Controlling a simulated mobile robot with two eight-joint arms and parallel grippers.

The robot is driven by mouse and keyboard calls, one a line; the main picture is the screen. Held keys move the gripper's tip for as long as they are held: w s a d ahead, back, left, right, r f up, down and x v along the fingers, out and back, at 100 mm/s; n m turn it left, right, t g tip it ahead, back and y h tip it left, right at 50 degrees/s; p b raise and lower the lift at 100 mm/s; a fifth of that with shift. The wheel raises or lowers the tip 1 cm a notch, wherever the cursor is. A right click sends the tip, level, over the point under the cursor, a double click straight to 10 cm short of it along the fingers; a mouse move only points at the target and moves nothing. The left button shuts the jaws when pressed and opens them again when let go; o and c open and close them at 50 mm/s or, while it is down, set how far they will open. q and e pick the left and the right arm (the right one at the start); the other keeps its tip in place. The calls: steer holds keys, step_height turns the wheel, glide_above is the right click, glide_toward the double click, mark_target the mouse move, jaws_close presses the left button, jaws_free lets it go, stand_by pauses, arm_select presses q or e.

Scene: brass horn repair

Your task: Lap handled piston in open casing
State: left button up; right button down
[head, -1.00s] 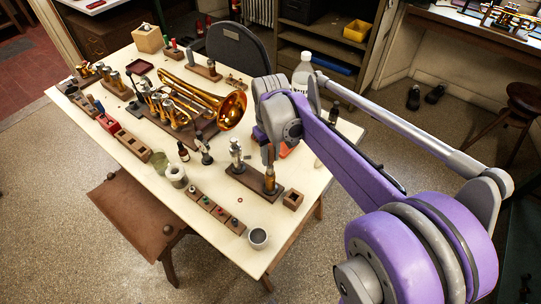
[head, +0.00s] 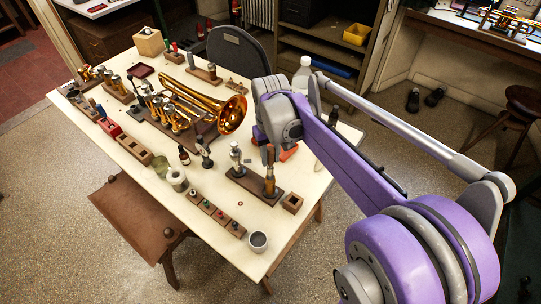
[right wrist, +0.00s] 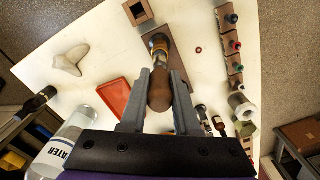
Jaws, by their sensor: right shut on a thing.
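In the right wrist view, my right gripper (right wrist: 162,80) is shut on the brown wooden handle (right wrist: 159,94) of the piston, with a grey finger on each side. The handle's far end meets a brass casing (right wrist: 158,43) on a dark wooden block. In the head view the handle (head: 270,155) stands upright above the brass casing (head: 269,185) at the right end of the block (head: 251,181). The piston's body is not clearly visible, so its depth in the casing cannot be told. My right arm hides most of the gripper there. My left gripper is not in view.
A silver fitting (head: 236,157) stands at the block's left end. A red tray (right wrist: 113,98) and a water bottle (right wrist: 68,145) are beside the gripper. A small hollow wooden box (head: 292,203), a grey cup (head: 258,241) and a brass horn (head: 229,113) stand around.

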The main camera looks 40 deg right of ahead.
mark_target(270, 164)
stand_by(0.8)
steer(key=shift+f+n+b, duration=0.9)
steer(key=shift+f+n, duration=0.8)
steer(key=shift+n, duration=0.3)
steer(key=shift+r+m+p, duration=0.7)
steer(key=shift+r+m, duration=0.35)
steer(key=shift+m, duration=0.05)
steer(key=shift+r+m+p, duration=0.45)
steer(key=shift+r+m, duration=0.25)
steer(key=shift+m, duration=0.2)
steer(key=shift+r, duration=0.1)
